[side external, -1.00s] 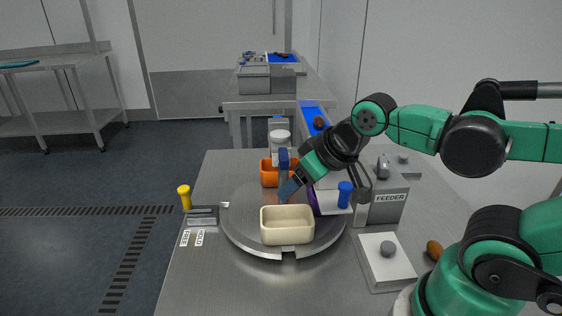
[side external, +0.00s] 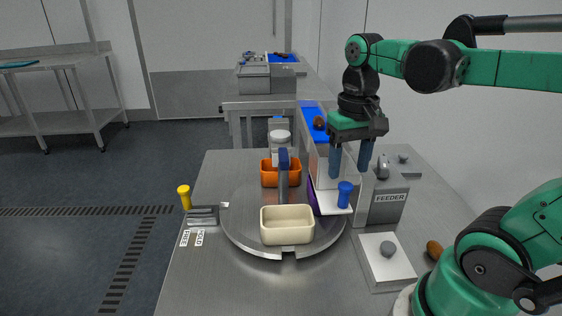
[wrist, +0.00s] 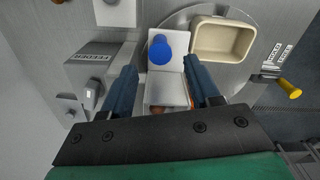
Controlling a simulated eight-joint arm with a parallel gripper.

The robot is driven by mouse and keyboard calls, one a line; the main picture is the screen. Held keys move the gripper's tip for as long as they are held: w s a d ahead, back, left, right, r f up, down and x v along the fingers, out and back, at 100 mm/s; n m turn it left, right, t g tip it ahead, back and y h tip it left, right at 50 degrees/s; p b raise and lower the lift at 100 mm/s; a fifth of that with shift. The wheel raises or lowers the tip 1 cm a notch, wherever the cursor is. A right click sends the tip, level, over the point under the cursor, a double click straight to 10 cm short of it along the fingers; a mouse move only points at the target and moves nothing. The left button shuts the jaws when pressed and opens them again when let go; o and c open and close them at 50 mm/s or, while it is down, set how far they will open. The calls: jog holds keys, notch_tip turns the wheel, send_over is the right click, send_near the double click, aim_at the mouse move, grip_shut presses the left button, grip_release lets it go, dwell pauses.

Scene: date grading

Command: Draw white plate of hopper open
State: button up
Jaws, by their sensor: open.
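The hopper (side external: 322,165) is a pale box at the right rear of the round turntable. Its white plate (side external: 333,204) sticks out at the bottom toward the front and carries an upright blue knob (side external: 345,192). In the wrist view the white plate (wrist: 180,36) and round blue knob (wrist: 163,52) lie just beyond my fingertips, with the pale hopper (wrist: 166,88) between the fingers. My gripper (side external: 350,174) is open, pointing down, above and slightly behind the knob; it also shows in the wrist view (wrist: 160,72). It holds nothing. Contact with the hopper walls cannot be told.
A cream tray (side external: 287,232) sits on the turntable (side external: 240,232) at the front, an orange tray (side external: 268,176) at the back. A blue-topped post (side external: 283,180) stands left of the hopper. The grey feeder box (side external: 387,207) is close on the right.

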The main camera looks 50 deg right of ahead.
aim_at(345, 185)
jog(key=shift+f, duration=3)
grip_shut()
jog(key=shift+w, duration=0.1)
